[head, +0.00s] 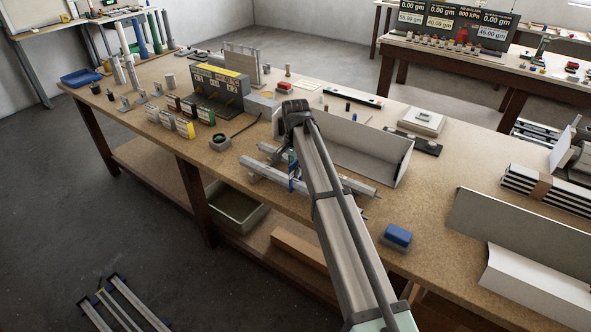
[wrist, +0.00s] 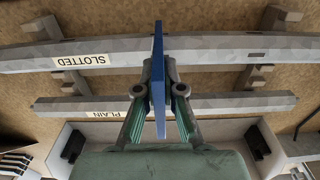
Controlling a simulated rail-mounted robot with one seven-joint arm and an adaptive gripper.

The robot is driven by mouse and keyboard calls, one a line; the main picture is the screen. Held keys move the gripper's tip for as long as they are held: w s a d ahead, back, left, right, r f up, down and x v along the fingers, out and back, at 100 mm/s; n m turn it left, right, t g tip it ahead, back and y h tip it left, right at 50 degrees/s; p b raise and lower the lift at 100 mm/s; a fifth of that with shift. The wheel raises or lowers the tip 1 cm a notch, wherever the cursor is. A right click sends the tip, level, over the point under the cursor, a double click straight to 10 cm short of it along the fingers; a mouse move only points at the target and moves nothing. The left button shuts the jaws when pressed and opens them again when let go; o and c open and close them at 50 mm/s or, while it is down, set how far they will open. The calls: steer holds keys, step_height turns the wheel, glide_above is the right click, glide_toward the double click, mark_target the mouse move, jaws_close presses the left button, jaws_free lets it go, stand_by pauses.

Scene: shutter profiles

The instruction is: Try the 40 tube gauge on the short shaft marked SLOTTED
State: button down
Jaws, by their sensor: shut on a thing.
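My gripper (wrist: 157,75) is shut on a thin blue plate (wrist: 158,42), seen edge-on in the wrist view; it looks like the tube gauge, but no number on it is readable. In the head view the blue plate (head: 292,182) shows beside my arm at the shafts. The grey shaft marked SLOTTED (wrist: 115,54) runs across the wrist view, with a small dark slot to the right. The plate crosses this shaft; I cannot tell whether it is around it or just above it. A parallel shaft marked PLAIN (wrist: 220,103) lies closer to my gripper's base.
Grey supports (wrist: 262,78) bear the shafts. A long pale tray (head: 385,165) stands close behind them. A blue block (head: 397,236) lies near the front edge, with clear bench around it. Small labelled blocks (head: 185,128) and a dark rack (head: 218,92) stand left.

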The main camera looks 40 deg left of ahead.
steer(key=shift+f+b, duration=0.3)
steer(key=shift+f, duration=0.9)
steer(key=shift+r+p, duration=0.15)
steer(key=shift+p, duration=0.2)
stand_by(1.1)
steer(key=shift+d+f, duration=0.1)
steer(key=shift+f, duration=0.1)
stand_by(2.2)
